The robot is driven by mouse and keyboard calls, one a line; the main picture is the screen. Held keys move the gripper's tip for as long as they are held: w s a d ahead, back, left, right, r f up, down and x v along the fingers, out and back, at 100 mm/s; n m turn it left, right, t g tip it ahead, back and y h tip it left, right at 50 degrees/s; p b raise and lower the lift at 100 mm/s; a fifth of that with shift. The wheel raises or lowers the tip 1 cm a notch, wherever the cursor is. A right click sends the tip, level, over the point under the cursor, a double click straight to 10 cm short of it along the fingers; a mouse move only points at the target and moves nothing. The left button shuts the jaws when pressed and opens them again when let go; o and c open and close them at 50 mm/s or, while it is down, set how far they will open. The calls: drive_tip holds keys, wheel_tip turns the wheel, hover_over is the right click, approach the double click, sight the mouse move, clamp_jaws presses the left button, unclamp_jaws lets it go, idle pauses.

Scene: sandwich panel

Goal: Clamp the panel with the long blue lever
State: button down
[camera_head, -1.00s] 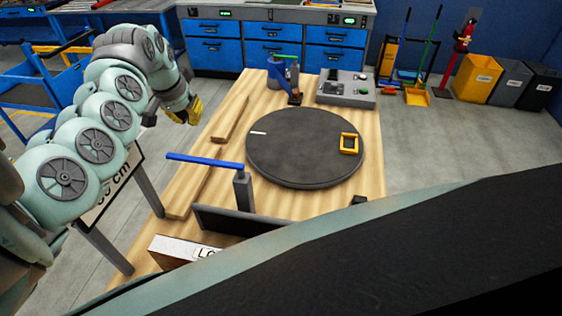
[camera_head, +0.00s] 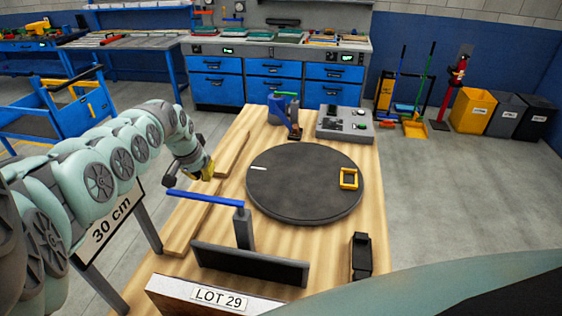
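The long blue lever (camera_head: 205,199) lies roughly level on top of a grey post (camera_head: 244,228) at the near left of the wooden table. Its free end points left. A dark upright plate (camera_head: 250,266) stands at the foot of the post. A board labelled LOT 29 (camera_head: 180,296), possibly the panel, shows at the near edge, partly cut off by the frame. My gripper (camera_head: 190,175), with yellow and dark parts, is above the table's left edge, just above the lever's free end and apparently apart from it. Its finger opening is too small to judge.
A dark round disc (camera_head: 290,195) with a yellow square frame (camera_head: 348,179) fills the middle of the table (camera_head: 325,240). Wooden strips (camera_head: 192,230) lie along the left. A black block (camera_head: 361,256) is near right.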

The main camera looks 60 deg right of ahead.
drive_tip(key=shift+s+a+f+p, duration=0.15)
drive_tip(key=shift+s+a+p, duration=0.2)
drive_tip(key=shift+a+p, duration=0.85)
drive_tip(key=shift+s+a+f+p, duration=0.15)
drive_tip(key=shift+s+a+p, duration=0.25)
drive_tip(key=shift+p, duration=1.4)
